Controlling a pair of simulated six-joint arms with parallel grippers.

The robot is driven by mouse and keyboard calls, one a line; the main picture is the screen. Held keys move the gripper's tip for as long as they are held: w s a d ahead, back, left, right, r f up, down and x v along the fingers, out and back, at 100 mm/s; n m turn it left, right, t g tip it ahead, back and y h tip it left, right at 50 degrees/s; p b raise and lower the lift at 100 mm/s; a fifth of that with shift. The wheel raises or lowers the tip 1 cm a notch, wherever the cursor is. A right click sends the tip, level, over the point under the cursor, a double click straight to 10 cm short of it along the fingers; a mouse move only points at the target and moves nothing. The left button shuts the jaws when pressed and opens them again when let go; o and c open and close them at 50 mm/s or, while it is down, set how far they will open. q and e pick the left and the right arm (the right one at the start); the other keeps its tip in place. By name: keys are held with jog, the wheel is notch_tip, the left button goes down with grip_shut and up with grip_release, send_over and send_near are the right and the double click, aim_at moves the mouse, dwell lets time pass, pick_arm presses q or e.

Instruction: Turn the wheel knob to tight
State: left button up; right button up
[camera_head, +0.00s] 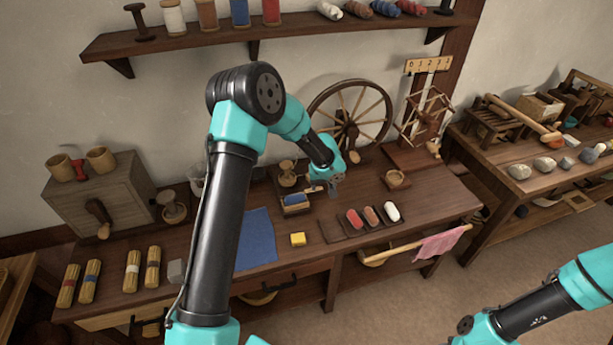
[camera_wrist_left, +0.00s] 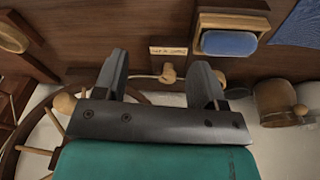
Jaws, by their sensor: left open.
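The wheel knob (camera_wrist_left: 168,73) is a small, pale wooden knob below a small lettered plate (camera_wrist_left: 168,51) in the left wrist view. The plate's words are too small to read. My left gripper (camera_wrist_left: 161,66) is open, with the knob showing between its two fingers and no visible grip on it. In the head view, my left gripper (camera_head: 336,186) is low over the table in front of the spinning wheel (camera_head: 387,118). I cannot make out the knob there. My right arm shows at the lower right, but its gripper is out of view.
A wooden holder with a blue block (camera_head: 296,199) stands close left of the left gripper. A blue cloth (camera_head: 257,240), a yellow block (camera_head: 298,239) and a rack of coloured pieces (camera_head: 373,216) lie nearer the front. A shelf (camera_head: 200,45) hangs behind my left arm.

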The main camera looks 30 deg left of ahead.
pick_arm(q)
jog(key=w+a+r+n+t+y, duration=0.1)
jog(key=w+a+r+n+y, duration=0.1)
jog(key=w+a+r, duration=0.3)
notch_tip(320, 180, up, 2)
jog(key=shift+w+a+r+n+y, duration=0.1)
jog(key=shift+w+a+n+y, duration=0.2)
jog(key=shift+y, duration=0.1)
jog(key=x, duration=1.7)
jog(key=shift+f, duration=0.25)
jog(key=c, duration=0.8)
jog(key=shift+c, duration=0.2)
